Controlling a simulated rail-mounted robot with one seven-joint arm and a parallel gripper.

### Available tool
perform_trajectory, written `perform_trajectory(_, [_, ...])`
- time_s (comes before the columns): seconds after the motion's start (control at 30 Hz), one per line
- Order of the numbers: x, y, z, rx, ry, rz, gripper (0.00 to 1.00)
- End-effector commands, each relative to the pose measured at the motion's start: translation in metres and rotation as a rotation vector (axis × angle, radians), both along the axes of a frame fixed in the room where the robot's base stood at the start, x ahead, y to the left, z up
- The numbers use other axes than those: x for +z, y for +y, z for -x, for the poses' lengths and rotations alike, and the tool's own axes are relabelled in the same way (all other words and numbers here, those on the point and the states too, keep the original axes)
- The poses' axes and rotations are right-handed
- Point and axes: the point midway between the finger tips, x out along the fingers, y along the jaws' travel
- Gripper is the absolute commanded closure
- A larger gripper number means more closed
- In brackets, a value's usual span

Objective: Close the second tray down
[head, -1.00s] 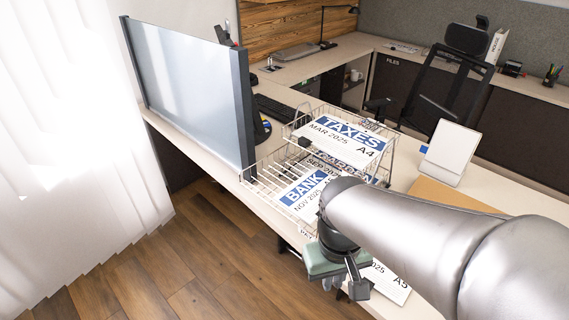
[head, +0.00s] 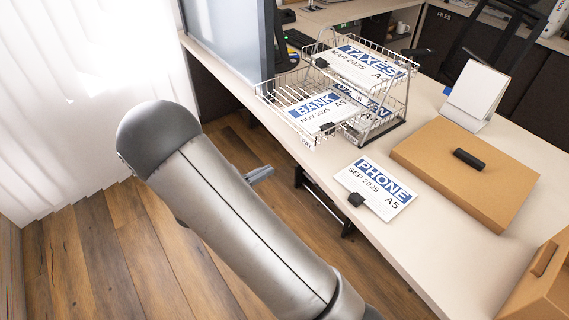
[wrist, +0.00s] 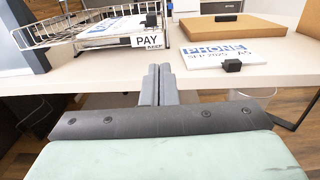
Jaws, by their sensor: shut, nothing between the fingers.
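A wire letter-tray stack stands on the desk. Its upper tray (head: 318,48) holds a sheet marked TAXES (head: 362,62). Below it, a wire tray (head: 268,95) sticks out toward the desk's front edge, past the upper tray, with a sheet marked BANK (head: 322,108) in it. In the wrist view this tray (wrist: 40,36) is at the upper left, with a label reading PAY (wrist: 146,41) near its right end. My gripper (wrist: 160,70) is shut and empty, in front of the desk edge and apart from the tray. In the head view, my arm mostly hides it; a finger (head: 262,174) shows.
A PHONE sheet with a black clip (head: 375,190) lies on the desk right of the stack. A grey divider panel (head: 228,40) stands left of the tray. Open floor lies before the desk.

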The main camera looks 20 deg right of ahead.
Motion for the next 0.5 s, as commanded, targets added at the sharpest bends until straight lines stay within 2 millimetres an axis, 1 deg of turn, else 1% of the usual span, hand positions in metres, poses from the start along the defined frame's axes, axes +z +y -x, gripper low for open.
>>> perform_trajectory(0.17, [0.002,-0.027,-0.005,-0.006,0.001,0.000,1.00])
perform_trajectory(0.4, [0.002,-0.078,-0.017,-0.008,0.001,-0.002,1.00])
perform_trajectory(0.5, [0.002,-0.097,-0.022,-0.008,0.001,-0.003,1.00])
